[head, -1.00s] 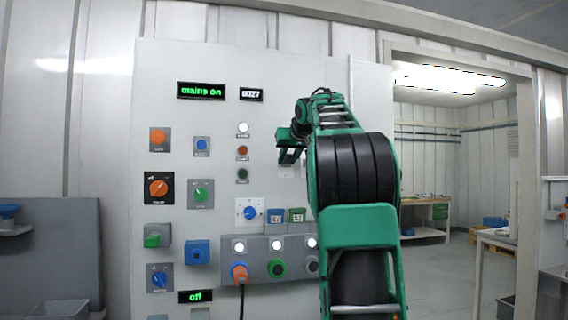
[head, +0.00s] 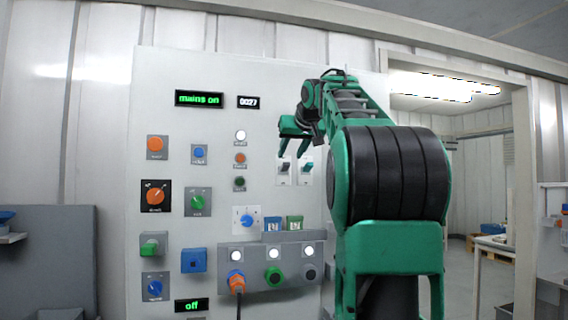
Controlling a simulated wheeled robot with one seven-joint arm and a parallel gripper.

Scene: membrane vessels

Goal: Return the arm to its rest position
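My arm (head: 385,180) is green and black and rises in the right half of the head view, folded at a large black joint. My gripper (head: 294,148) is at the arm's far end, in front of the right part of the grey control panel (head: 215,130). Its two green fingers point down with a gap between them, and nothing shows between them. It looks apart from the panel, though the exact distance is hard to tell. The arm hides the panel's right edge.
The panel carries knobs, switches, lamps and a "mains on" display (head: 199,99). A black cable hangs from an orange plug (head: 236,281) at the socket box (head: 258,291). A doorway at right opens to another room. A grey partition (head: 50,255) stands at left.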

